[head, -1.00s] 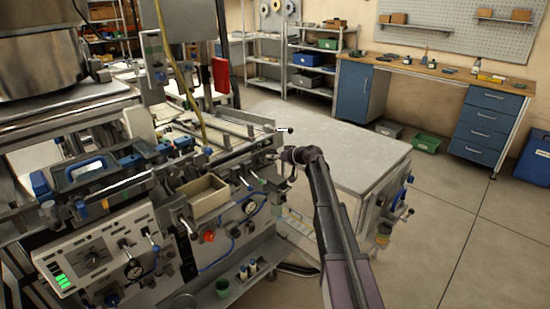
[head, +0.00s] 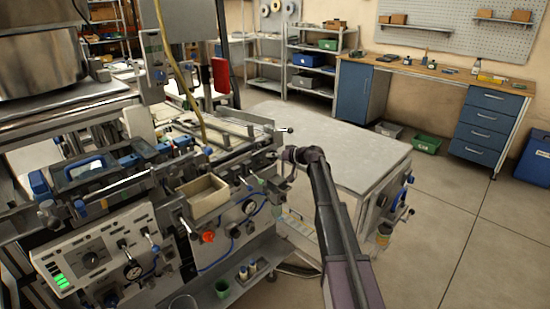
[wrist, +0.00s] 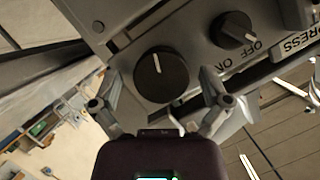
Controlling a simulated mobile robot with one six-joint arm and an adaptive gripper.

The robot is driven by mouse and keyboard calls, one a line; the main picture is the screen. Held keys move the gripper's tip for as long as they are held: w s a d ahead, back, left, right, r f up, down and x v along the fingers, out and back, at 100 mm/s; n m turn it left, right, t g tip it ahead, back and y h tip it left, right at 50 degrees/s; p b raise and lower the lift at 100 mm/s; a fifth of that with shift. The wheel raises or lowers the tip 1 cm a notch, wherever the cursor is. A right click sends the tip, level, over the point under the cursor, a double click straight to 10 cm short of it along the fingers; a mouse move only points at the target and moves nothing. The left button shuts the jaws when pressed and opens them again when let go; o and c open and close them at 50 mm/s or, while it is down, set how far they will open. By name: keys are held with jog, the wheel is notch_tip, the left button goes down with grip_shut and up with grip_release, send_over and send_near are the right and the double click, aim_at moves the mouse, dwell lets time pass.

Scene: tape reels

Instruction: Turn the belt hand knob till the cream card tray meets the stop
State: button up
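A round black knob (wrist: 161,74) with a white pointer line sits on a grey panel in the wrist view. My gripper (wrist: 158,92) is open, with one finger on each side of the knob's lower part; contact cannot be told. In the head view my gripper (head: 283,166) is at the right end of the belt machine, and the knob is too small to make out. A cream open tray (head: 207,207) is at the machine's front, left of my gripper. I cannot tell whether it is the card tray. The stop cannot be made out.
A smaller black switch knob (wrist: 232,30) marked OFF and ON is close beside the right finger. A grey-topped table (head: 350,155) stands right of the machine. A blue-drawer workbench (head: 487,130) is at the back. Open floor lies to the right.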

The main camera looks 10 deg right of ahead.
dwell(0.3)
jog(key=s+f+m+g+h, duration=0.1)
jog(key=s+f+g+h, duration=0.25)
jog(key=s, duration=1.15)
jog(key=s+f+m+g+h, duration=0.1)
jog(key=s+f+g+h, duration=0.3)
jog(key=s, duration=1.1)
jog(key=s+f+m+g+h, duration=0.1)
jog(key=s+f+g+h, duration=0.3)
jog(key=s, duration=1.1)
notch_tip(320, 180, up, 14)
jog(key=t+p, duration=0.2)
jog(key=p, duration=1.3)
jog(key=shift+y, duration=0.45)
jog(key=shift+s+a+f, duration=0.1)
